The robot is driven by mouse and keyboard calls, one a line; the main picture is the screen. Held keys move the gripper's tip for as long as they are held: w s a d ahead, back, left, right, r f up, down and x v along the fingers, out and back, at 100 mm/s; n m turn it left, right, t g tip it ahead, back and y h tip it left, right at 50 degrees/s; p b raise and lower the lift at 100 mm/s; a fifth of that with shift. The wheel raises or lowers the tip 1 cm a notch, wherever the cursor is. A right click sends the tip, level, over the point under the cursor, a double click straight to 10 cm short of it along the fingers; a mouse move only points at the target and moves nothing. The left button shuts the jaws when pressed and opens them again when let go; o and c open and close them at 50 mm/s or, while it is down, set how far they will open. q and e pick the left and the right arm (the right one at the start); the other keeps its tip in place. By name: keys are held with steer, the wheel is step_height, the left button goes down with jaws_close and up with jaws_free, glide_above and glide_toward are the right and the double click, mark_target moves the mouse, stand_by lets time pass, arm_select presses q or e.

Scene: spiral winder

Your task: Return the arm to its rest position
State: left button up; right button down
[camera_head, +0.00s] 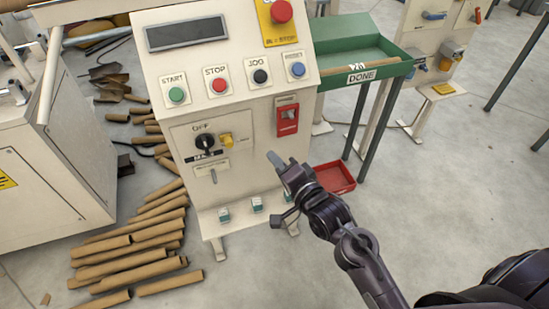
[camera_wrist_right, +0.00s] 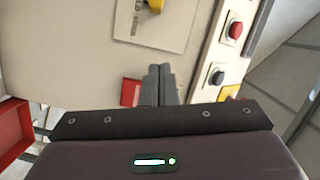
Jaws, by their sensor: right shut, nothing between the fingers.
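My right arm comes in from the lower right in the head view, dark and bent. Its gripper (camera_head: 274,160) is in front of the control cabinet (camera_head: 255,170), near the cabinet's lower right part and below the red switch (camera_head: 287,119). In the right wrist view the two grey fingers (camera_wrist_right: 158,86) are side by side, shut and empty, pointing at the cabinet's pale panel (camera_wrist_right: 75,45). Whether they touch the cabinet cannot be told. My left gripper is not in view.
A green DONE tray (camera_head: 360,72) on dark legs stands right of the cabinet. A red bin (camera_head: 335,177) is on the floor behind my gripper. Cardboard tubes (camera_head: 135,262) lie on the floor at left. Open floor (camera_head: 440,190) lies at right.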

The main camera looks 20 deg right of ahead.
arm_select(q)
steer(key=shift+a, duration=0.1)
